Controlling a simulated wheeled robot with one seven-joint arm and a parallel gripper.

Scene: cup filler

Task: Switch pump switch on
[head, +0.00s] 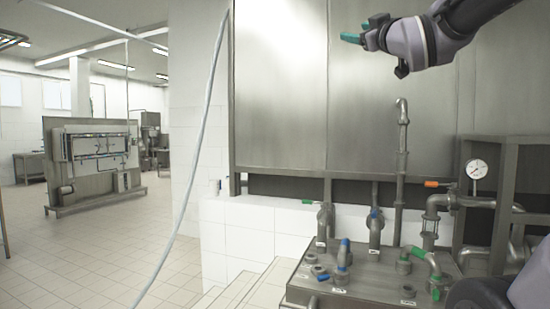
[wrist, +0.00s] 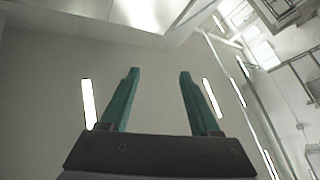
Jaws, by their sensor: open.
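No part that I can surely name as the pump switch shows in either view. My gripper (head: 352,37) is in the upper right of the head view, high in front of the big steel panel, pointing left. In the wrist view its two green fingers (wrist: 157,75) stand apart with nothing between them. The wrist view looks up at the ceiling. Below my gripper in the head view is a metal pipe block (head: 365,277) with several valves, some with blue or green handles. My gripper is well above it and touches nothing.
A steel panel (head: 280,85) fills the back wall. A pressure gauge (head: 476,169) and an orange-handled valve (head: 432,184) are at the right. A pale hose (head: 207,110) hangs at the left of the panel. The tiled floor (head: 90,255) at the left is open, with a machine (head: 92,165) beyond.

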